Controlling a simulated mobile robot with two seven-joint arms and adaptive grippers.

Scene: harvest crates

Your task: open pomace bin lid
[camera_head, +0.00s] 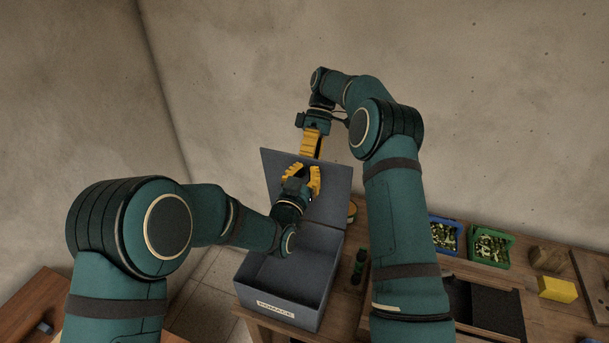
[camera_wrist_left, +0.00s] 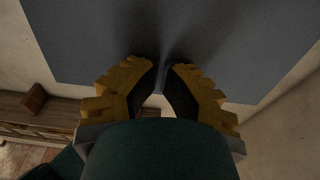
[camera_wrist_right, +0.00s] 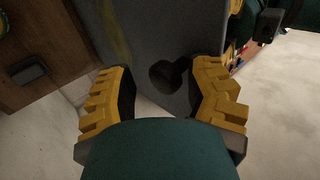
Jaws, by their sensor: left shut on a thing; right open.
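The pomace bin (camera_head: 262,298) is an open grey box with a POMACE label on its front wall. Its grey lid (camera_head: 336,190) stands raised at the back, tilted near upright. My left gripper (camera_head: 306,169) is at the lid's inner face, near its top edge. In the left wrist view its yellow fingers (camera_wrist_left: 163,80) are almost together against the lid; what lies between the tips is mostly hidden. My right gripper (camera_head: 311,152) is open at the lid's top edge, partly behind it. The right wrist view shows a dark rounded shape (camera_wrist_right: 168,75) on the grey panel between its spread fingers.
A wooden bench (camera_head: 345,312) runs right from the bin. It holds a blue crate (camera_head: 457,252) and a green crate (camera_head: 510,262) of dark pieces, a yellow block (camera_head: 556,290) and a wooden block (camera_head: 549,259). A dark bottle (camera_head: 358,267) stands close beside the bin.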

